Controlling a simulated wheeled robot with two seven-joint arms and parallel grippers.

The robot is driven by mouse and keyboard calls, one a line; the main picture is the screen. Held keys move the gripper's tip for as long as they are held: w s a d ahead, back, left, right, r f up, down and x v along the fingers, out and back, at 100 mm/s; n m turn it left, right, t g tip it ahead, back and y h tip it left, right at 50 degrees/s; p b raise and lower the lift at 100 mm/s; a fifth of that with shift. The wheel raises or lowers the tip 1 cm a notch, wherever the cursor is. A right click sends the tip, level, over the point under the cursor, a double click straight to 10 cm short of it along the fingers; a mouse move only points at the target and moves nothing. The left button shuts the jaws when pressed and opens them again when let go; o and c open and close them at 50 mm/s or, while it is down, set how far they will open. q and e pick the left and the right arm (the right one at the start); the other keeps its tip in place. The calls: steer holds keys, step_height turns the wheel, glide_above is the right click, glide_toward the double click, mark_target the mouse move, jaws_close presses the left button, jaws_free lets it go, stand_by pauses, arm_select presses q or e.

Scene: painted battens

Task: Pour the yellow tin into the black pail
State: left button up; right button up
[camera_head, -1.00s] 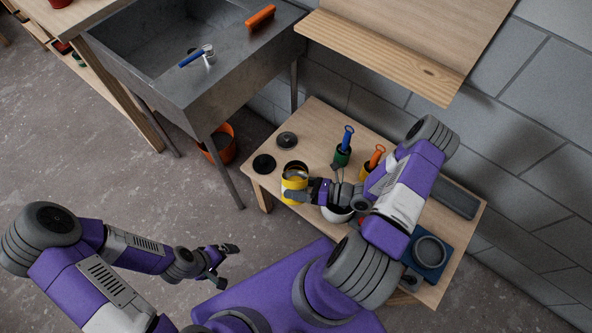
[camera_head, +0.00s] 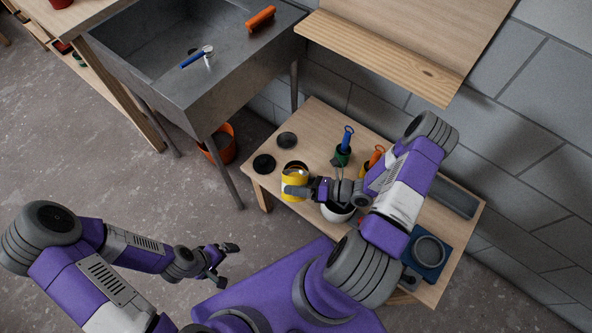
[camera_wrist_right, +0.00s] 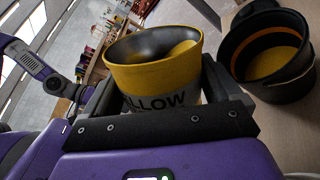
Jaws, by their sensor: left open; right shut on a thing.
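My right gripper (camera_head: 308,188) is shut on the yellow tin (camera_head: 293,187), above the low table. In the right wrist view the tin (camera_wrist_right: 150,78) shows part of its printed name, a dark inner wall and some yellow inside. My left gripper (camera_head: 228,262) is open and empty, low over the floor, away from the table.
On the low table (camera_head: 318,116) lie two black discs (camera_head: 264,164). A green pot (camera_head: 342,157) with a blue-handled tool, an orange-handled tool (camera_head: 377,156), a white bowl (camera_head: 337,214) and a blue block (camera_head: 431,257) stand near my right arm. An orange bucket (camera_head: 222,146) stands under the sink.

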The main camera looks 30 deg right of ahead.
steer(key=shift+w+f+m+g, duration=0.15)
steer(key=shift+m+g, duration=0.25)
steer(key=shift+m, duration=0.4)
stand_by(0.5)
steer(key=shift+w+d+r+m+g+p, duration=0.1)
steer(key=shift+w+r+m+g+p, duration=0.2)
steer(key=shift+m, duration=0.4)
steer(key=shift+s+d+r+m+g+p, duration=0.1)
steer(key=shift+r+m+p, duration=0.15)
steer(key=shift+r+m, duration=0.35)
stand_by(2.8)
steer(key=shift+w+d+f+m+y, duration=0.3)
steer(key=shift+w+d+f+m, duration=0.2)
steer(key=shift+w+m, duration=0.25)
stand_by(1.0)
steer(key=shift+w+r+m+g, duration=0.1)
steer(key=shift+r+m+g, duration=0.1)
steer(key=shift+m+g, duration=0.25)
stand_by(0.4)
